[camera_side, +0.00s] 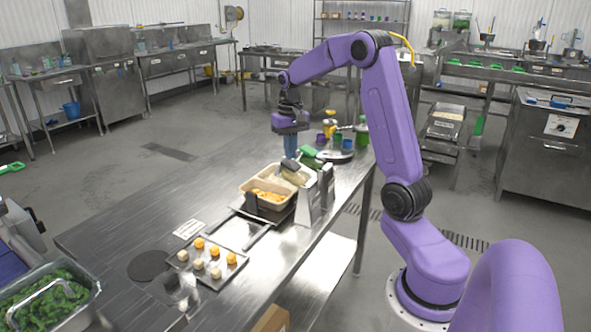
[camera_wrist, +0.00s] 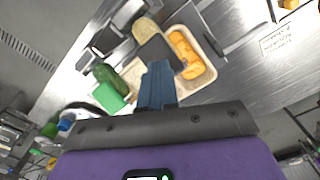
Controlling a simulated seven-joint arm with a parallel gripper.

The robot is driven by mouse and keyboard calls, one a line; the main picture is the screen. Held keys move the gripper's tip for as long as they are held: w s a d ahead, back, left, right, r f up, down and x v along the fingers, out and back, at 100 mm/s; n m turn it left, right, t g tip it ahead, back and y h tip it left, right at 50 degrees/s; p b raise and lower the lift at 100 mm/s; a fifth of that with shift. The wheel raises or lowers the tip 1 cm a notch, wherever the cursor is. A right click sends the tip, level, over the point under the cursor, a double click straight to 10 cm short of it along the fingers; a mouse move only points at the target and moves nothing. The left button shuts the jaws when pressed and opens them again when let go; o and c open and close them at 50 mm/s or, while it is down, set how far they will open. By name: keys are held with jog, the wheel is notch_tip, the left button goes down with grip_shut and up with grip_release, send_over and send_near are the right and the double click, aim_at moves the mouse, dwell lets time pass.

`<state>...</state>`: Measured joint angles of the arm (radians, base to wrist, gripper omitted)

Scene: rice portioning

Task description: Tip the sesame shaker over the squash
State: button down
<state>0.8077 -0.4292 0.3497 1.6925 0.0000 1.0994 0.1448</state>
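The orange squash (camera_wrist: 187,52) lies in one compartment of a light tray (camera_wrist: 219,64); it also shows in the side view (camera_side: 266,195). My gripper (camera_side: 290,155) points down above the tray's far end. Its blue fingers (camera_wrist: 157,85) look close together in the wrist view, but I cannot tell whether they are shut. A dark grey flat piece (camera_wrist: 157,50) shows just beyond the fingertips, over the tray; whether it is held is unclear. A dark green container with a bright green square part (camera_wrist: 108,97) is beside the tray. I cannot tell for sure which thing is the sesame shaker.
A small metal tray (camera_side: 211,282) with orange and pale pieces is nearer on the steel table (camera_side: 110,235). Upright metal holders (camera_side: 307,204) stand beside the food tray. Cups, a green bottle (camera_side: 362,132) and a round plate crowd the far end.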

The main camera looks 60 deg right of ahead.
aim_at(285, 160)
jog(key=shift+f, duration=0.65)
jog(key=shift+w+f, duration=0.1)
jog(key=shift+f, duration=0.15)
jog(key=shift+w+f, duration=0.25)
jog(key=shift+f, duration=0.45)
jog(key=shift+w+f, duration=0.25)
jog(key=shift+f, duration=0.45)
jog(key=shift+w+f, duration=0.25)
jog(key=shift+f, duration=0.45)
jog(key=shift+r, duration=0.1)
jog(key=shift+s+r, duration=0.3)
jog(key=shift+r, duration=0.65)
jog(key=shift+s+r, duration=0.25)
jog(key=shift+r, duration=0.75)
jog(key=shift+s+r, duration=0.3)
jog(key=shift+r, duration=0.65)
jog(key=shift+a, duration=0.1)
